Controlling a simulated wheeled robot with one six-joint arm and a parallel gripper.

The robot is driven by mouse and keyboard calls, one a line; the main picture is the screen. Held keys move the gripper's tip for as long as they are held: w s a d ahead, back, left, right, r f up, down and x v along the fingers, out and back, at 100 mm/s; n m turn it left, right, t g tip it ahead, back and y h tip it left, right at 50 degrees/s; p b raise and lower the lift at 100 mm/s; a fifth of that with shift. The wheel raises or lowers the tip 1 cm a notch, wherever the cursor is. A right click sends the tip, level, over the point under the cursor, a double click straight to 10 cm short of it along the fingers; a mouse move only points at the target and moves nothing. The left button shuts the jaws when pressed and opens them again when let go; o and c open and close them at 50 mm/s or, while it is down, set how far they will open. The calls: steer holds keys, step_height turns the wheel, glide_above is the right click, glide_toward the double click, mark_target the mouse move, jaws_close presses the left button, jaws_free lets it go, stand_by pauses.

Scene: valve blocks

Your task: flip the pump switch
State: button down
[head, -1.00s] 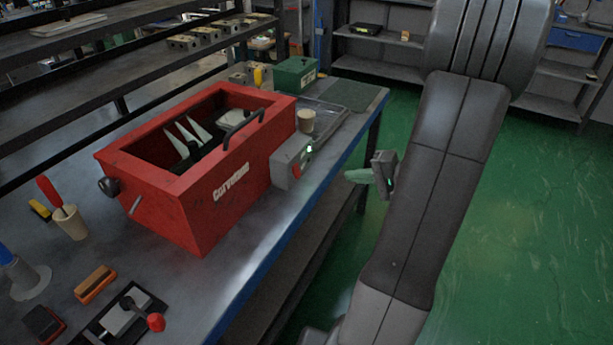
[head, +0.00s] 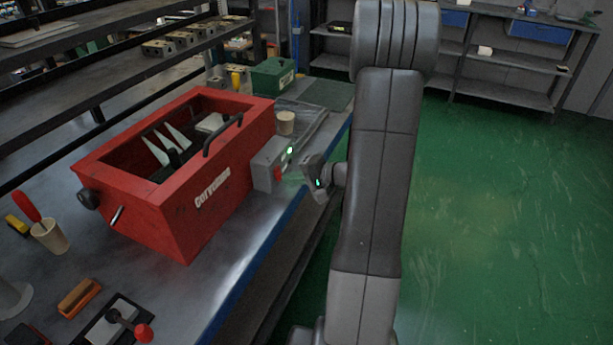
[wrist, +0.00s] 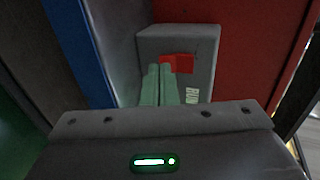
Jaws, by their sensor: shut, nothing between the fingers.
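The pump switch is a red rocker (head: 278,173) on a small grey box (head: 263,168) fixed to the side of the red tank (head: 180,222). A green light (head: 290,150) glows on the box. In the wrist view the red switch (wrist: 178,62) sits on the grey box face (wrist: 205,48), above a partly hidden white label (wrist: 192,95). My gripper (wrist: 160,70) is shut and empty, its green fingertips at the switch's left edge in that view. I cannot tell whether they touch it. In the head view, my gripper's body is just right of the box.
A beige cup (head: 285,123) and a green case (head: 272,76) stand behind the box on the metal bench (head: 235,255). The bench's blue front edge (head: 262,240) runs below my gripper. The green floor (head: 500,220) to the right is clear.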

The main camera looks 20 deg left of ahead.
steer(key=shift+a+f, duration=0.15)
steer(key=shift+a, duration=0.2)
steer(key=b, duration=0.1)
steer(key=f+b, duration=0.1)
steer(key=b, duration=0.1)
steer(key=shift+w+a+y, duration=0.1)
steer(key=shift+a+y, duration=0.1)
steer(key=shift+y, duration=0.1)
steer(key=shift+r, duration=0.35)
steer(key=shift+r+p, duration=0.1)
steer(key=shift+p, duration=0.2)
steer(key=shift+r, duration=0.75)
steer(key=shift+d, duration=0.1)
